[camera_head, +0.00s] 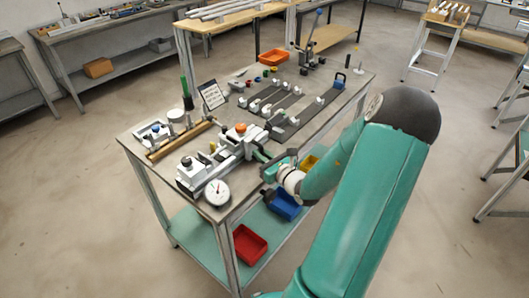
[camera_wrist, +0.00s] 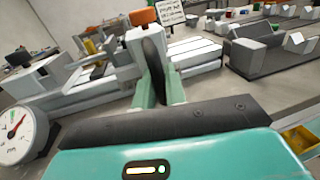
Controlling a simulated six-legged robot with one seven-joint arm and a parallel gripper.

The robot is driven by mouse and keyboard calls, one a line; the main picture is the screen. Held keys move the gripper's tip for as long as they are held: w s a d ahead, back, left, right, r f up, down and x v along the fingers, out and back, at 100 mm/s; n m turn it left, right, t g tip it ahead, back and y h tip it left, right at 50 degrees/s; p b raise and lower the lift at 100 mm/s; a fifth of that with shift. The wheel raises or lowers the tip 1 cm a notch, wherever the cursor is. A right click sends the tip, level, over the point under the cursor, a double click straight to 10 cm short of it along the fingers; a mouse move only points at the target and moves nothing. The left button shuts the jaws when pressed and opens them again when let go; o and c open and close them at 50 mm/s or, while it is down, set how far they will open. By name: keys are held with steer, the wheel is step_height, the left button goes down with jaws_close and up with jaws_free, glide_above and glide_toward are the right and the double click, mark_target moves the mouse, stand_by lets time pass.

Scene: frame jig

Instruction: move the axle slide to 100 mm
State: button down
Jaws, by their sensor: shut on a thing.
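The axle slide (camera_head: 237,136) is a light block with an orange knob on top, sitting on a pale rail (camera_head: 205,163) along the front of the jig table. In the wrist view the slide (camera_wrist: 133,45) stands straight ahead, its orange knob (camera_wrist: 143,16) at the top. My gripper (camera_head: 262,154) reaches in from the right at the slide's near side. In the wrist view my green fingers (camera_wrist: 159,88) are shut on a dark upright part of the slide. The fingertips are partly hidden. Any scale reading on the rail is too small to tell.
A round dial gauge (camera_head: 217,192) with a red needle stands at the rail's near left end. A wooden strip (camera_head: 180,140) lies behind the rail. Dark rails with small blocks (camera_head: 268,99) fill the table's middle. Blue (camera_head: 285,205) and red (camera_head: 250,244) bins sit below.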

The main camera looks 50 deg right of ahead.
steer(key=shift+a, duration=0.3)
steer(key=c, duration=1.5)
jaws_free()
steer(key=shift+a, duration=0.1)
steer(key=shift+c, duration=0.2)
steer(key=shift+s, duration=0.4)
steer(key=s+a, duration=0.1)
steer(key=s, duration=1.2)
steer(key=shift+a, duration=0.1)
steer(key=shift+w, duration=0.1)
